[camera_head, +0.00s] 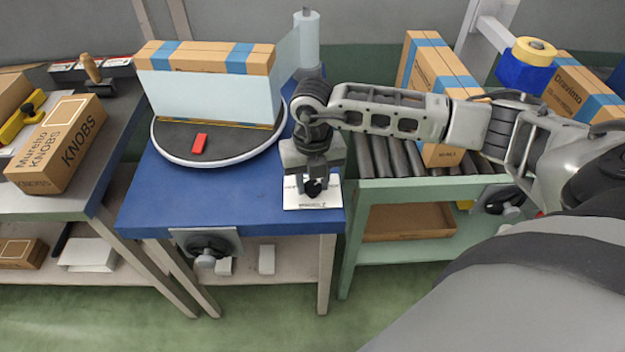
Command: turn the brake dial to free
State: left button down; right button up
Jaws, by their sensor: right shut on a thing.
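A small black dial (316,187) stands on a white printed plate (297,201) at the right front of the blue table. I take it as the brake dial; its pointer direction and most of the print are hidden or too small to read. My right gripper (314,184) points down over the plate, with its fingers shut on the dial. My left gripper is not in view.
A "KNOBS" box (58,143) lies on the left bench. At right, a roller conveyor (382,157) carries taped boxes (437,85). A pale post (306,40) stands behind the gripper.

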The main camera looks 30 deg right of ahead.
jog(key=n+b, duration=0.2)
jog(key=n, duration=0.1)
jog(key=shift+f+n, duration=0.1)
jog(key=shift+n, duration=0.3)
jog(key=n+b, duration=0.2)
jog(key=n, duration=0.1)
jog(key=shift+n+b, duration=0.3)
jog(key=shift+n, duration=0.1)
jog(key=n+b, duration=0.2)
jog(key=n, duration=0.1)
jog(key=shift+n, duration=0.3)
jog(key=n+b, duration=0.2)
jog(key=n, duration=0.1)
jog(key=shift+n+b, duration=0.3)
jog(key=n+b, duration=0.2)
jog(key=n, duration=0.1)
jog(key=shift+n, duration=0.3)
jog(key=n+b, duration=0.2)
jog(key=n, duration=0.2)
jog(key=shift+b, duration=0.3)
jog(key=shift+n, duration=0.4)
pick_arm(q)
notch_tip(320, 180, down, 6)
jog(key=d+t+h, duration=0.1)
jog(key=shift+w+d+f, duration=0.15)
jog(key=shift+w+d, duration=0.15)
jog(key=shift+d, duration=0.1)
pick_arm(e)
jog(key=shift+r, duration=0.2)
